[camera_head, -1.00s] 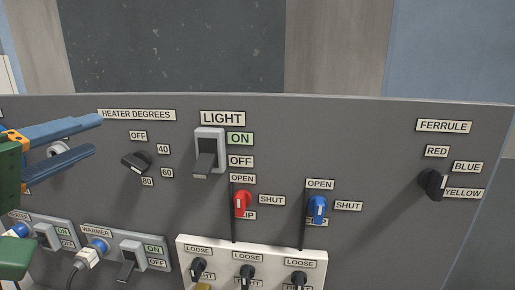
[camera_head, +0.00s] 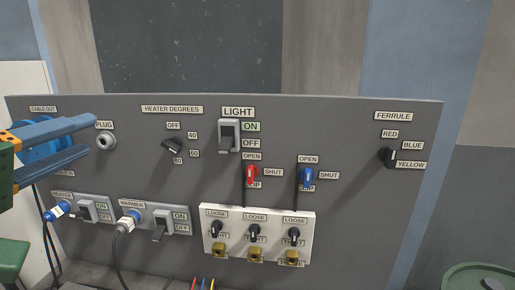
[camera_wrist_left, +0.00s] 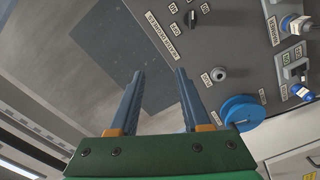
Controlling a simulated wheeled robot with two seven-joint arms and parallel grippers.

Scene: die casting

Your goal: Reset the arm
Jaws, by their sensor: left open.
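My left gripper (camera_head: 88,140) is at the left edge of the head view, in front of the grey control panel (camera_head: 350,230). Its two blue fingers are apart with nothing between them. In the left wrist view the open fingers (camera_wrist_left: 160,82) point toward the wall above the panel, and the gap is empty. The gripper appears clear of the panel's switches and knobs. My right gripper is in neither view.
The panel carries the heater knob (camera_head: 172,145), light switch (camera_head: 228,136), red valve (camera_head: 251,174), blue valve (camera_head: 306,177), ferrule knob (camera_head: 388,157) and plug socket (camera_head: 105,141). A blue reel (camera_wrist_left: 243,112) is beside the left fingers. A green drum (camera_head: 478,278) stands lower right.

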